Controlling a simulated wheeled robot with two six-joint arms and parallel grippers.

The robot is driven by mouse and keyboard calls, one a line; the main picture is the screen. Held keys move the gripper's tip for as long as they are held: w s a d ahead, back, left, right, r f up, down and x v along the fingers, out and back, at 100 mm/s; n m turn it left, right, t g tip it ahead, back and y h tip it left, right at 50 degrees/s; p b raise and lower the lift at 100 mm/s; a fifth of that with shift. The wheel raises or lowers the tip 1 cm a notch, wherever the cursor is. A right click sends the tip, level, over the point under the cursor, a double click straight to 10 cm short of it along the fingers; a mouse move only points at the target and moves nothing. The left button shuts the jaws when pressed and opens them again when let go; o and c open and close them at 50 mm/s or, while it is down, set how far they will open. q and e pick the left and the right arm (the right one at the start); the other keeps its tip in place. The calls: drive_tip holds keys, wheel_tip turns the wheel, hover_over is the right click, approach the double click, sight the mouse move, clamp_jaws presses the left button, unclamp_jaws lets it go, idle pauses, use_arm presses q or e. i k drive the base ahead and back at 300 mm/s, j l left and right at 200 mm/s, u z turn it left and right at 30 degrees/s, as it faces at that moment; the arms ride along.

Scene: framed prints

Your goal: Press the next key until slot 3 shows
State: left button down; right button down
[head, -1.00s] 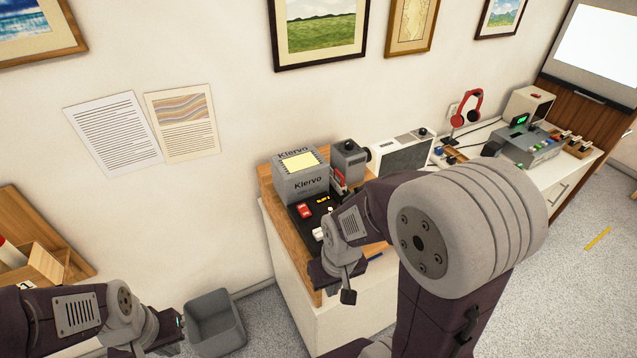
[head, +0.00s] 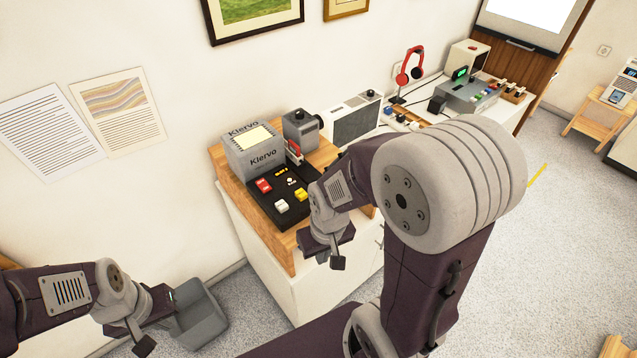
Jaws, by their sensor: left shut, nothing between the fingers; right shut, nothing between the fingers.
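A grey Klervo box (head: 252,150) stands on a wooden-topped cabinet against the wall. In front of it is a black key panel (head: 268,200) with a red key (head: 263,186), a white key (head: 282,206) and a yellow key (head: 301,194). A small display (head: 281,171) on the panel shows yellow text, too small to read. No key label is legible. My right gripper (head: 337,262) is shut and empty, in front of the cabinet edge, apart from the keys. My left gripper (head: 144,345) is shut and empty at the lower left, far from the panel.
A grey camera-like device (head: 301,130) and a grey speaker-like box (head: 356,120) stand beside the Klervo box. Red headphones (head: 409,66) and a grey console (head: 468,95) are further right. A grey bin (head: 203,318) stands on the floor near my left gripper.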

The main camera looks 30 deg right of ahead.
sight(301, 195)
drive_tip(key=z, duration=0.75)
